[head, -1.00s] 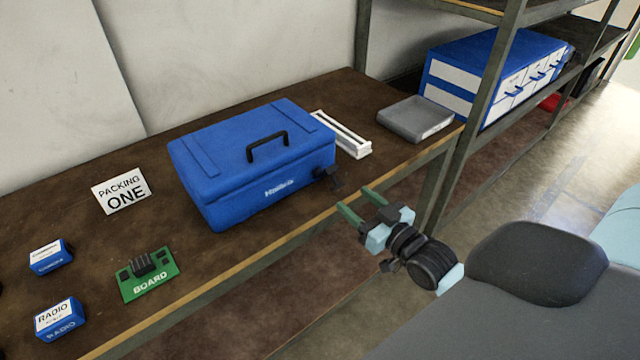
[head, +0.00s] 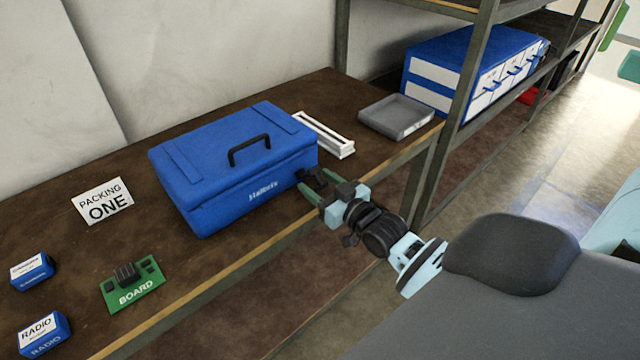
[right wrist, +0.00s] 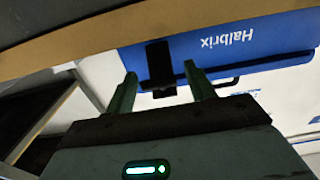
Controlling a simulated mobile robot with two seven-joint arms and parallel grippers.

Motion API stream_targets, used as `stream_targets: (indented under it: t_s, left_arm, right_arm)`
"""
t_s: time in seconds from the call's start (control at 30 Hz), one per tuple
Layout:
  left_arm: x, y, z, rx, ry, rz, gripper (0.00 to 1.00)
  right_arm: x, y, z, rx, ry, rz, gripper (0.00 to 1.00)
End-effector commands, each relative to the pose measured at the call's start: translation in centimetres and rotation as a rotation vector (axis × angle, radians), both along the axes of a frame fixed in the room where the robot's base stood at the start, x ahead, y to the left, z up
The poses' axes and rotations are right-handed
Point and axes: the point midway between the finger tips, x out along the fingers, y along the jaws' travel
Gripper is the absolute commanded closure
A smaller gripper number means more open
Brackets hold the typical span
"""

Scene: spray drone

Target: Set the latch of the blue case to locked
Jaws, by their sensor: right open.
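The blue case (head: 232,165) stands shut on the brown workbench, its black handle on the lid. Its dark latch (head: 314,176) is at the right end of the front face, partly hidden by my gripper. In the right wrist view the latch (right wrist: 158,62) is a black tab against the blue case (right wrist: 235,42). My right gripper (head: 315,182) is open, its green fingers pointing at the latch. In the right wrist view the fingertips (right wrist: 158,76) are on either side of the latch; I cannot tell whether they touch it. My left gripper is not in view.
A white slotted rack (head: 324,136) and a grey tray (head: 396,117) are right of the case. A sign (head: 103,202), a green board (head: 133,287) and small blue boxes (head: 43,333) are left. The bench's front edge (head: 235,268) runs below my gripper.

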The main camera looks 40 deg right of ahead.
Motion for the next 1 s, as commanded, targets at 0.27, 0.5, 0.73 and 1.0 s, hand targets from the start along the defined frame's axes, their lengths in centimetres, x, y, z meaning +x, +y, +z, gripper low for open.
stream_targets:
  t_s: [0.27,0.5,0.73,1.0]
  left_arm:
    - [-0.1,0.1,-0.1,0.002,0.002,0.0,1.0]
    - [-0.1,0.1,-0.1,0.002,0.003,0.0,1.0]
    - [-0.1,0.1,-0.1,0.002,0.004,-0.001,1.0]
    - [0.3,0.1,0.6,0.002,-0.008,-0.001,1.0]
  right_arm:
    - [0.0,0.0,0.0,0.0,0.0,0.0,0.57]
    - [0.0,0.0,0.0,0.0,0.0,0.0,0.89]
    - [0.0,0.0,0.0,0.0,0.001,0.0,1.0]
    - [1.2,0.0,0.5,-0.002,0.029,0.001,1.0]
